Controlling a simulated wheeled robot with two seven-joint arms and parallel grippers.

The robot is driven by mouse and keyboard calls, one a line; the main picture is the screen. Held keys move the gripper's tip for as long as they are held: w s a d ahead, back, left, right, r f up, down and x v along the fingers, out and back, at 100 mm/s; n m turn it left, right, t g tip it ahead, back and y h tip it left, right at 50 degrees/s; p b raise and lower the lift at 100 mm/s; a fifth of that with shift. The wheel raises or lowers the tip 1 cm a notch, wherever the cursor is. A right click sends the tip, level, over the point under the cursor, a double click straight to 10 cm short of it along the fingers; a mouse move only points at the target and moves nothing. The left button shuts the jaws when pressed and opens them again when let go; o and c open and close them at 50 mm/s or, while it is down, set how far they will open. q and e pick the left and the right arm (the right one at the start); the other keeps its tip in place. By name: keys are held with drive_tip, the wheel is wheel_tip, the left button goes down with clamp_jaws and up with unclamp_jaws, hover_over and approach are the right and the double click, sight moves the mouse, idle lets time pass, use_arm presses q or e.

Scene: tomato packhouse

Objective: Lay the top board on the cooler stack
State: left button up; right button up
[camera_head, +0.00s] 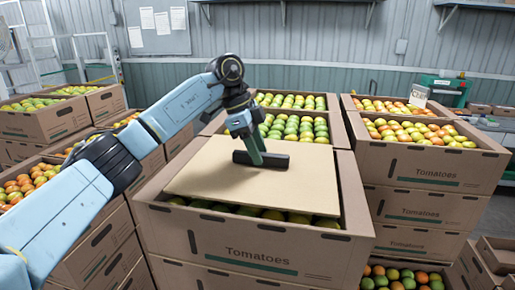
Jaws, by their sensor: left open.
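The top board (300,185) is a flat tan sheet lying over the tomatoes in the top box of the middle stack (215,240). It sits at a slight angle to the box, and a row of tomatoes (270,213) shows along its near edge. My left gripper (260,160) comes in from the left and is open over the board's far middle part. A dark bar at the gripper lies on or just above the board; I cannot tell whether they touch. My right gripper is not in the view.
Stacks of tomato boxes stand close on the left (40,122) and on the right (430,165). More open boxes (292,100) of tomatoes stand behind the middle stack. A wall shelf (285,2) and a green machine (445,88) are at the back.

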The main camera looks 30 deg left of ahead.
use_arm(q)
drive_tip(key=shift+r, duration=0.1)
drive_tip(key=b+v, duration=0.2)
drive_tip(key=v, duration=1)
